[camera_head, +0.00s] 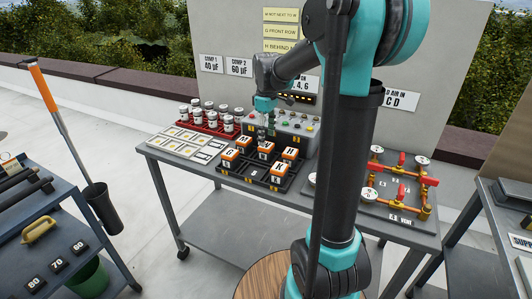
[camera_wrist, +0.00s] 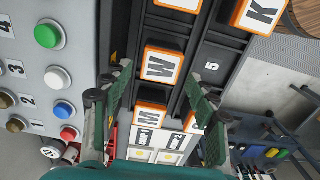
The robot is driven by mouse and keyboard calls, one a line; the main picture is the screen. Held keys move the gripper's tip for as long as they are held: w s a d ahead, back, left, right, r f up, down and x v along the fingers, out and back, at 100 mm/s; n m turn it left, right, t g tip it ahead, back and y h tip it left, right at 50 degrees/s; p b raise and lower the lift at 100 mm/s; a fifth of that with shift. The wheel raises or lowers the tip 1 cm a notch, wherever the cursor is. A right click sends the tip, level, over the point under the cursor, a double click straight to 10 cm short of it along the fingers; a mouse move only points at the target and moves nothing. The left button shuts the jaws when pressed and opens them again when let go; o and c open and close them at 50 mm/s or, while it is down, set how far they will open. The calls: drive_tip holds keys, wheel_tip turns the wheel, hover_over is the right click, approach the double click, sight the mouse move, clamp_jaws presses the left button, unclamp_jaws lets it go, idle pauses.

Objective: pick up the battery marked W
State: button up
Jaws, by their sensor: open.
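The battery marked W (camera_wrist: 160,66) is an orange-edged block with a white top, seated in a black tray (camera_head: 256,179). In the head view the W battery (camera_head: 265,149) is in the tray's middle. My gripper (camera_wrist: 157,77) is open and empty, pointing down over it. In the wrist view its green fingers lie to the left and right of W; I cannot tell how far above it they are. In the head view my gripper (camera_head: 264,133) is just above W. The M battery (camera_wrist: 150,114) is close to W, and the K battery (camera_wrist: 260,14) is at upper right.
Other lettered batteries, including G (camera_head: 230,155), stand around W. A panel with coloured buttons (camera_head: 297,121) rises behind the tray. A red rack of white jars (camera_head: 206,124) stands back left. Red-handled valves (camera_head: 401,160) are on the right. The table's front edge is clear.

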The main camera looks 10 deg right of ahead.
sight(266, 148)
drive_tip(key=shift+f, duration=3.1)
drive_tip(key=shift+a, duration=0.1)
drive_tip(key=c, duration=1.2)
drive_tip(key=shift+r, duration=0.1)
